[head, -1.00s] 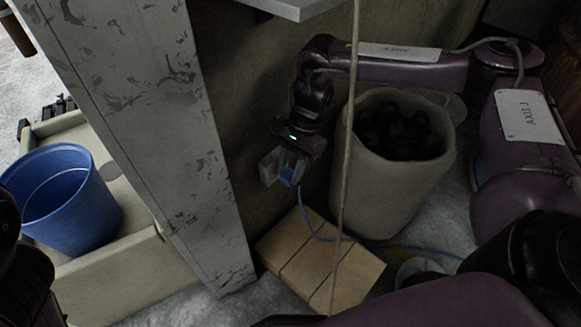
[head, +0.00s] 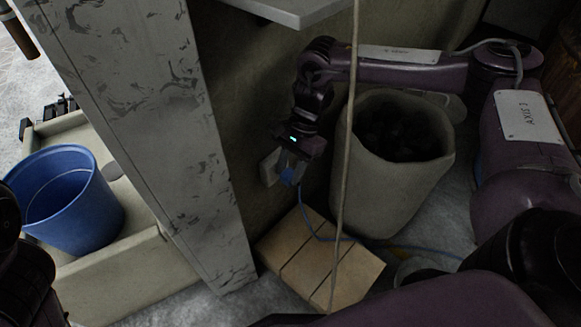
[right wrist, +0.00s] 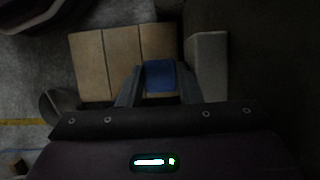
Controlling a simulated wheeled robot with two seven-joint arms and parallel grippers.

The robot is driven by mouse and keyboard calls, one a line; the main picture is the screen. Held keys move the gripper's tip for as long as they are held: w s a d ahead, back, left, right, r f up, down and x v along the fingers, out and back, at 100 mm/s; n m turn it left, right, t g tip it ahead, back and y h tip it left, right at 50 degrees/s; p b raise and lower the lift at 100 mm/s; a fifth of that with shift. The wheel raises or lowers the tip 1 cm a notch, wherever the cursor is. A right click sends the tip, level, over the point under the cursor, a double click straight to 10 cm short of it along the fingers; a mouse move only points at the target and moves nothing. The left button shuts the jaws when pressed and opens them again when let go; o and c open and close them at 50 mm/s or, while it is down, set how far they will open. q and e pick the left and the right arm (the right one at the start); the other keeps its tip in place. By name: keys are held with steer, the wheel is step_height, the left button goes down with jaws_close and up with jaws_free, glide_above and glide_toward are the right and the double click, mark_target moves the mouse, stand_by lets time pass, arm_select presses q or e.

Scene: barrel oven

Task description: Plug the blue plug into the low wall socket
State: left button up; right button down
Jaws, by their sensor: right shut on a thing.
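My right gripper (head: 292,168) is shut on the blue plug (head: 287,175), low beside the wall. In the right wrist view the plug (right wrist: 160,77) sits between the two fingertips. The low wall socket (head: 268,168) is a pale grey box on the wall, just left of the gripper in the head view. In the right wrist view the socket (right wrist: 208,66) stands close to the right of the fingers. The plug's front is hidden, and I cannot tell whether it touches the socket. A blue cord (head: 318,236) hangs from the plug. My left gripper is out of view.
Light wooden planks (head: 320,262) lie on the floor below the gripper. A pale bin (head: 392,195) with dark lumps stands close on the right. A thin tan cord (head: 350,120) hangs in front. A grey post (head: 150,130) and a blue bucket (head: 75,215) are at the left.

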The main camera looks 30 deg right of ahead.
steer(key=shift+w+a+r, duration=0.25)
steer(key=shift+r, duration=0.05)
steer(key=shift+p, duration=0.45)
stand_by(0.7)
steer(key=shift+p, duration=0.3)
